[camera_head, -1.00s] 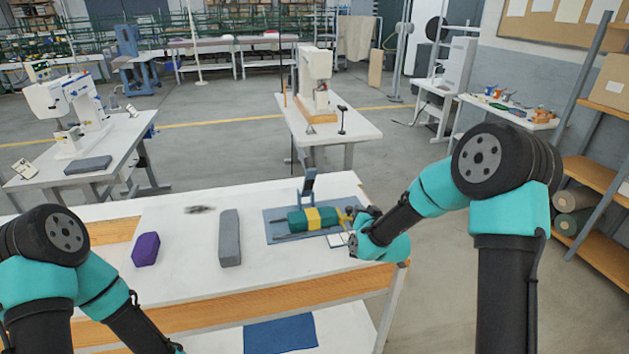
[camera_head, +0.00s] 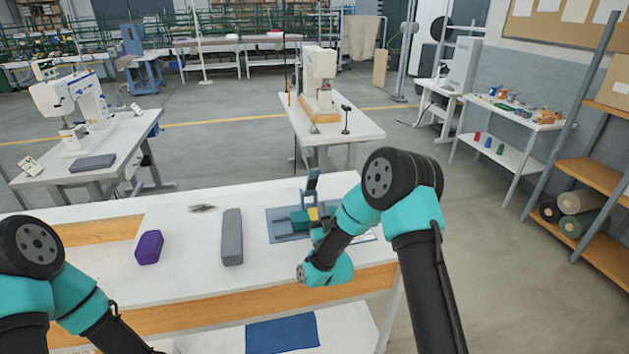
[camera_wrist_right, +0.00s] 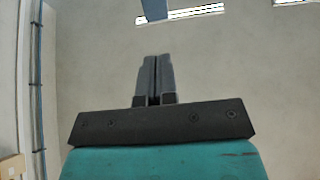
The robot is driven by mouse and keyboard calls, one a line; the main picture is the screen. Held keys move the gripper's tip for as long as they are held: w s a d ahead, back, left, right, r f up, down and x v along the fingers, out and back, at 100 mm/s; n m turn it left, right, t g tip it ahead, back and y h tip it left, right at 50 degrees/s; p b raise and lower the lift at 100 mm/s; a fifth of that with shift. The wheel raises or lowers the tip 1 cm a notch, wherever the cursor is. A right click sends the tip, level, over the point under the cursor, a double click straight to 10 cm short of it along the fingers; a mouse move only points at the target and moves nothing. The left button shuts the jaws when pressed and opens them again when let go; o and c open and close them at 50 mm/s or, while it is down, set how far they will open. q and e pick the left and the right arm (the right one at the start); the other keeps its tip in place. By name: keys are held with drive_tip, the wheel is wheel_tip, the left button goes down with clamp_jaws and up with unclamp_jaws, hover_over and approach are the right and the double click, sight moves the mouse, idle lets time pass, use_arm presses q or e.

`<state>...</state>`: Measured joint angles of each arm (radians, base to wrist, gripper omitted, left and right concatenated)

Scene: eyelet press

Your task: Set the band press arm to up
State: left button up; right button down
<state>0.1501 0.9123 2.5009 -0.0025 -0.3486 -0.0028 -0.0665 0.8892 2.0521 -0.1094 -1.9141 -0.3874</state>
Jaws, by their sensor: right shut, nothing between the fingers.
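The band press (camera_head: 299,221) sits on a blue-grey mat (camera_head: 275,236) at the table's right end, with a green body and a yellow band. Its grey-blue arm (camera_head: 312,184) stands up, nearly upright, behind the body. My right gripper (camera_head: 321,228) is in front of the press; my own forearm and wrist hide the press's right part. In the right wrist view its fingers (camera_wrist_right: 155,78) are together and empty. I cannot tell whether they touch the press. My left arm is at the lower left; its gripper is out of frame.
On the white table, a grey block (camera_head: 232,237) and a purple block (camera_head: 149,247) lie left of the press. A small dark item (camera_head: 202,208) lies behind them. The table top between the blocks and my left arm is clear. A blue cloth (camera_head: 283,333) lies on the lower shelf.

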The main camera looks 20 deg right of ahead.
sight(315, 172)
drive_tip(key=x, duration=1)
drive_tip(key=shift+d, duration=0.15)
